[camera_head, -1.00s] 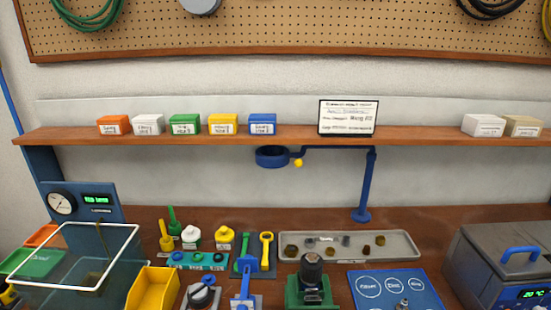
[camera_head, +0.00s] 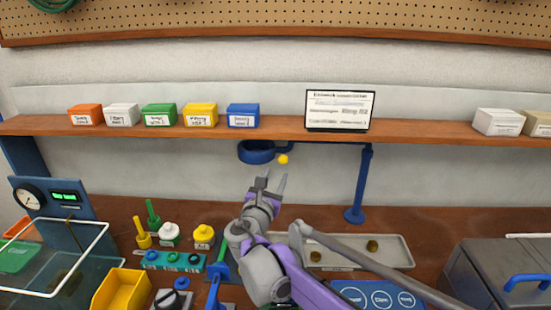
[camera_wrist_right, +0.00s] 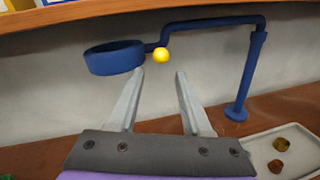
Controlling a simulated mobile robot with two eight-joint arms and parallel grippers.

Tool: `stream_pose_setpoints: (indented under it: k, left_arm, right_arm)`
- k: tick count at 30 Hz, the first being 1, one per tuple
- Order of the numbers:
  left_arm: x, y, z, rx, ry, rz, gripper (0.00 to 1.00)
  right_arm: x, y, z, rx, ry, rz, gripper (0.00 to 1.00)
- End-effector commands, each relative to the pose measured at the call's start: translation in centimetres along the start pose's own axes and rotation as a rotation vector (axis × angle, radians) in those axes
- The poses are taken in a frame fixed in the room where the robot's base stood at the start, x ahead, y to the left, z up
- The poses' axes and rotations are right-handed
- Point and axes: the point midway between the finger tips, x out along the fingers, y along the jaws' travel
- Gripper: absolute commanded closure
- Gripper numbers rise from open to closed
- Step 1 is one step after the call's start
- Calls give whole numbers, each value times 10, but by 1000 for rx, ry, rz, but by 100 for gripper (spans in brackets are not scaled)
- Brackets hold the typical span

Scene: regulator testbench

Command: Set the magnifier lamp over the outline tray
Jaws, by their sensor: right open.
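The blue magnifier lamp stands on the bench below the shelf, with its round base and post (camera_head: 361,185) at the right. Its ring head (camera_head: 256,152) hangs at the left, with a yellow ball knob (camera_head: 283,159) beside it. In the wrist view the ring head (camera_wrist_right: 114,58) and knob (camera_wrist_right: 161,55) are ahead of my fingertips. My right gripper (camera_head: 272,179) is open and empty, just below the knob and apart from it. The outline tray is probably the grey tray (camera_head: 400,262) holding small brass parts; my arm partly covers it. My left gripper is not in view.
The wooden shelf (camera_head: 420,137) runs close above the lamp, carrying coloured boxes and a sign (camera_head: 340,110). A grey bath with a blue handle (camera_head: 526,282) stands at the right.

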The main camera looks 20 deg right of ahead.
Motion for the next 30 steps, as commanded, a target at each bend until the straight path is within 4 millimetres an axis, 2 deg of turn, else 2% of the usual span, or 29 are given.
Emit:
stream_pose_setpoints:
  k: [9, 15, 20, 28, 29, 30]
  left_arm:
    - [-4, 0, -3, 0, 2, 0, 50]
    - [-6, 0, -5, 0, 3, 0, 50]
    - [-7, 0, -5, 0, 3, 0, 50]
    - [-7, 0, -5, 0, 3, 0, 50]
    - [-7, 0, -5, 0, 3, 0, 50]
    - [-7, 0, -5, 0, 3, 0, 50]
  right_arm:
    - [59, -2, 0, 4, 0, -4, 51]
    - [88, -1, 0, 4, 1, -3, 51]
    - [99, -2, 0, 5, 1, -2, 51]
    - [100, -2, 0, 6, 2, -2, 51]
    - [100, -2, 0, 6, 2, -2, 53]
    - [100, -2, 0, 6, 2, -2, 60]
